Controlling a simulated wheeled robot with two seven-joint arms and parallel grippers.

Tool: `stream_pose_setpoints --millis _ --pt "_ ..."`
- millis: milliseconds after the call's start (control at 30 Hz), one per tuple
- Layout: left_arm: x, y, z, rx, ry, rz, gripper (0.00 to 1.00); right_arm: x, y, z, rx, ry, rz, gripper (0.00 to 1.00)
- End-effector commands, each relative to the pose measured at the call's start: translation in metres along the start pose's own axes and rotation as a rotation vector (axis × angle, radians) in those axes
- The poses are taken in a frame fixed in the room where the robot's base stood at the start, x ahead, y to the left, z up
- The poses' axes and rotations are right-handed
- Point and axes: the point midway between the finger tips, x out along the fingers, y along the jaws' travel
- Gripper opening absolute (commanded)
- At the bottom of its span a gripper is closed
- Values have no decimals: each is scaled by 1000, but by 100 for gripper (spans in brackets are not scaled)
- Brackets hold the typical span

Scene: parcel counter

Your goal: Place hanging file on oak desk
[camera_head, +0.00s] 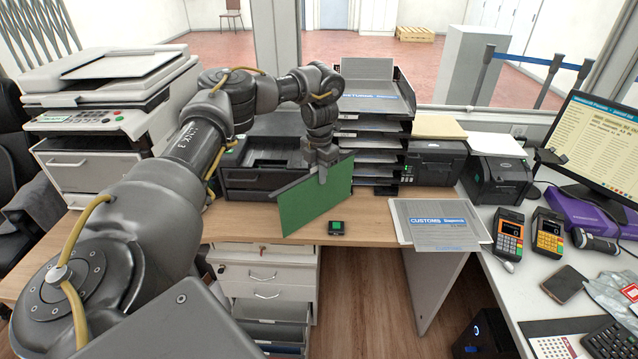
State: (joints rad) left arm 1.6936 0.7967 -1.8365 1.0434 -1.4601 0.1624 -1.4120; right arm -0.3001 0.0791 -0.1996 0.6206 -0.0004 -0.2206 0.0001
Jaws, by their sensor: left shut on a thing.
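The hanging file is a green folder (312,203) with a dark bar along its top edge. My left gripper (323,174) is shut on its top edge and holds it upright, slightly tilted, over the front part of the oak desk (372,212). The folder's lower edge is close to the desktop; I cannot tell whether it touches. My right gripper is not in view.
Customs papers (437,224) lie further right. A tray stack (375,130) and a black printer (262,180) stand behind. A large printer (95,125) stands at left. Card terminals (509,232) sit on the white counter.

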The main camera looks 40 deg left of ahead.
Motion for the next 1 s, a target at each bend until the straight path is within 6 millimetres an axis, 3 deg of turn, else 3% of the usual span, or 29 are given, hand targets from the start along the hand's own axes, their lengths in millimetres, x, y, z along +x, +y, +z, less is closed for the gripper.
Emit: stream_pose_setpoints --millis 167,400,767,800,933,1000 --pt "6 3 2 -2 1 0 0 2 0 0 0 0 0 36" --pt "33 3 1 0 2 -1 0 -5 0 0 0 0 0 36" --pt "38 3 1 0 1 -1 0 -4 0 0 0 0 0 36" --pt "38 3 2 0 1 -1 18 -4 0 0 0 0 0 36" --pt "38 3 2 0 1 -1 35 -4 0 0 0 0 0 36" --pt "38 3 2 0 1 -1 36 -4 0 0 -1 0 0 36"
